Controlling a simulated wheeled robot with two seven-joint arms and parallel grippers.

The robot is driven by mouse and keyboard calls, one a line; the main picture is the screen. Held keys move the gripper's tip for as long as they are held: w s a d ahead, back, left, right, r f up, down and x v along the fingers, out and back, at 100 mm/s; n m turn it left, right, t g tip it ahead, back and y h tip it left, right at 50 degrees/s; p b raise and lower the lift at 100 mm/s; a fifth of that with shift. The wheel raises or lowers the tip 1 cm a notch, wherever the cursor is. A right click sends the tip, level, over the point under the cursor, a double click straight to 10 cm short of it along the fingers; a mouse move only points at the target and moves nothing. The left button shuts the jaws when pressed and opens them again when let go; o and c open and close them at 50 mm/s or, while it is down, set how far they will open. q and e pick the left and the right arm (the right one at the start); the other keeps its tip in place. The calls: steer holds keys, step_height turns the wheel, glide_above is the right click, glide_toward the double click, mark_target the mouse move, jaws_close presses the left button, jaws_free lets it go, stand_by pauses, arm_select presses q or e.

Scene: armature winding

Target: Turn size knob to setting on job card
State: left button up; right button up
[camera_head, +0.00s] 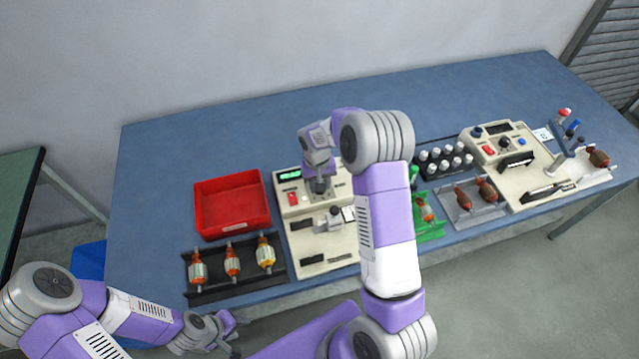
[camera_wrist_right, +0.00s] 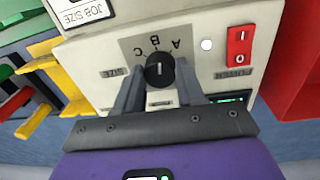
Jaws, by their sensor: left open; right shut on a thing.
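The size knob (camera_wrist_right: 160,70) is a round black knob on the beige machine panel (camera_wrist_right: 200,25), with the letters A, B and C around it, upside down in the right wrist view. Its white line stands nearly upright, roughly in line with B. My right gripper (camera_wrist_right: 158,88) is shut on the knob, one finger on each side. In the head view this gripper (camera_head: 320,187) hides the knob. The job card (camera_wrist_right: 85,12) reads "JOB SIZE"; its setting is cut off by the frame edge. My left gripper (camera_head: 228,328) is open and empty, low in front of the table.
A red power switch (camera_wrist_right: 239,47) is beside the knob. A red tray (camera_head: 231,205) and a black rack (camera_head: 195,292) with armatures stand left of the machine. A second machine (camera_head: 530,187) stands at the right. The table's back left (camera_head: 165,150) is clear.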

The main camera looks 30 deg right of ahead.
steer(key=shift+n, duration=1.1)
steer(key=o, duration=1)
steer(key=shift+o, duration=0.2)
steer(key=shift+r, duration=0.1)
step_height(320, 180, up, 8)
steer(key=shift+a+f, duration=0.15)
steer(key=shift+f, duration=0.1)
steer(key=shift+r+p, duration=0.1)
steer(key=shift+p, duration=0.25)
